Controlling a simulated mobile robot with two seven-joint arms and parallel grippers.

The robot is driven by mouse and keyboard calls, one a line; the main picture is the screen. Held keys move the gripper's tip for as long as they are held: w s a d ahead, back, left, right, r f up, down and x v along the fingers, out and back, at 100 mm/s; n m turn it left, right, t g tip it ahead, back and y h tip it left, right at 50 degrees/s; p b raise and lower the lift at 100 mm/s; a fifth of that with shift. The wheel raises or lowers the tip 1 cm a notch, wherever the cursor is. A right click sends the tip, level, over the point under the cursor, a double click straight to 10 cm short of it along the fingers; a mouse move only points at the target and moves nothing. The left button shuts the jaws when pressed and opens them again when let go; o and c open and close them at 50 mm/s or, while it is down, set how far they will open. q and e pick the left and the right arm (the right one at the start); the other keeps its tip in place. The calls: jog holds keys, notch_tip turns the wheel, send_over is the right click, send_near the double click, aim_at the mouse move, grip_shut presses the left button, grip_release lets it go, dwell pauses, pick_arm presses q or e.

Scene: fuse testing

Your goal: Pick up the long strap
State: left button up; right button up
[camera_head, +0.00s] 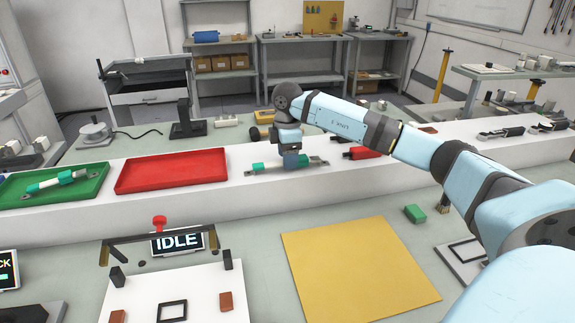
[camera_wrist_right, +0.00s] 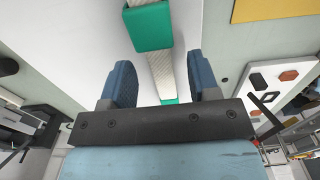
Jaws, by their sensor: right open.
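A long strap-like piece with green blocks and metal end tabs (camera_head: 258,168) lies on the white raised bench, right of the red tray. My right gripper (camera_head: 291,160) is right over its middle and hides part of it. In the right wrist view the piece, pale and ribbed with a green block (camera_wrist_right: 150,26), runs between the two blue fingers (camera_wrist_right: 160,80). The fingers are apart, with gaps on both sides of the piece. A similar piece with green blocks (camera_head: 65,177) lies in the green tray (camera_head: 92,187). My left gripper is not in view.
A red tray (camera_head: 172,171) lies left of the gripper. A red piece (camera_head: 364,153) lies close on its right. In front are a yellow mat (camera_head: 360,270), a small green block (camera_head: 415,213) and a white fixture board with an IDLE screen (camera_head: 177,243).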

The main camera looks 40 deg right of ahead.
jog(key=shift+f, duration=0.9)
grip_shut()
jog(key=shift+r, duration=0.2)
